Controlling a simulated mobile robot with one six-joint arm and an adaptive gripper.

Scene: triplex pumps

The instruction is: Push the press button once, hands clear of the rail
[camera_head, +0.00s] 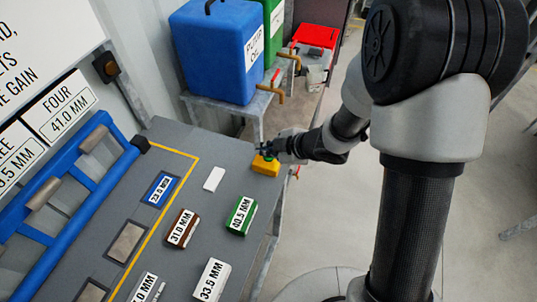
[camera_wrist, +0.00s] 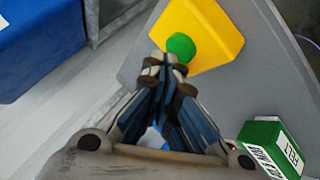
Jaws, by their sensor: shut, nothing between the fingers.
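The press button is a green round cap (camera_wrist: 181,46) on a yellow box (camera_wrist: 208,28), which also shows in the head view (camera_head: 265,167) at the right edge of the grey bench. My gripper (camera_head: 270,148) is over the box in the head view, with its fingers closed together and empty. In the wrist view my gripper's tips (camera_wrist: 167,66) sit right by the lower-left side of the green cap. I cannot tell whether they touch it. The blue rail (camera_head: 75,205) runs along the left of the bench, well away from my gripper.
A green 40.5 mm block (camera_head: 242,216), a brown 31.0 mm block (camera_head: 182,228) and a white 33.5 mm block (camera_head: 212,280) are on the bench. A blue pump oil container (camera_head: 215,50) stands behind. A yellow line (camera_head: 172,242) separates the rail side.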

